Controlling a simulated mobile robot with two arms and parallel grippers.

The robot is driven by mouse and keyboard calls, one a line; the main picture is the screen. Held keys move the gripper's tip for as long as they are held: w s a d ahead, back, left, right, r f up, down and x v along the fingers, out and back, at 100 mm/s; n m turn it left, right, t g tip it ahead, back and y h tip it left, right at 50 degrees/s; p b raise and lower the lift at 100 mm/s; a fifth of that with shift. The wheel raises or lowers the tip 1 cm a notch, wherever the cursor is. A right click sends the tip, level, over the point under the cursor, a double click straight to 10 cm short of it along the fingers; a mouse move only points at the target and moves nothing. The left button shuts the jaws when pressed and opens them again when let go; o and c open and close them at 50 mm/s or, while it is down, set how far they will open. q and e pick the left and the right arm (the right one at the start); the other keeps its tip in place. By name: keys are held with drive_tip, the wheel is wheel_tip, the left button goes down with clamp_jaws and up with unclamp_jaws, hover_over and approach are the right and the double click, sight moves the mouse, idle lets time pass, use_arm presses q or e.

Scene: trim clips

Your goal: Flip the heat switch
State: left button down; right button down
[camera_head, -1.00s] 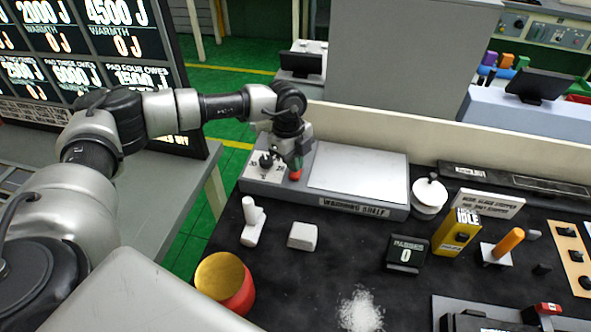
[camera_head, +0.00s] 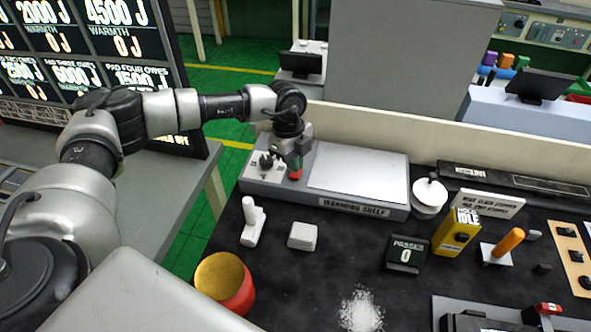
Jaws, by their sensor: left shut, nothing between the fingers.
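The warming shelf (camera_head: 362,171) is a grey box with a pale top plate at the back left of the black worktop. Its control panel (camera_head: 256,176) at the left end carries a black dial or switch (camera_head: 266,161) and small markings. My left gripper (camera_head: 294,173) is shut and empty, pointing down over the panel's right part. A red part shows at its tips; I cannot tell whether it belongs to the fingers or is a switch. The gripper hides the panel just behind it, and contact cannot be told. My right gripper is not in view.
A red cup with a gold inside (camera_head: 229,284), a white upright-handled piece (camera_head: 253,222) and a white block (camera_head: 302,236) stand in front of the shelf. A yellow box (camera_head: 457,232) and a counter display reading 0 (camera_head: 405,254) stand to the right. White powder (camera_head: 360,311) lies at the front.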

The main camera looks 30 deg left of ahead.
sight(294, 175)
use_arm(q)
drive_tip(key=shift+s+f+b, duration=0.1)
drive_tip(key=shift+f+b, duration=0.65)
drive_tip(key=shift+f, duration=0.55)
idle(0.6)
drive_tip(key=shift+r, duration=0.15)
drive_tip(key=shift+r+p, duration=2.75)
drive_tip(key=shift+r, duration=0.65)
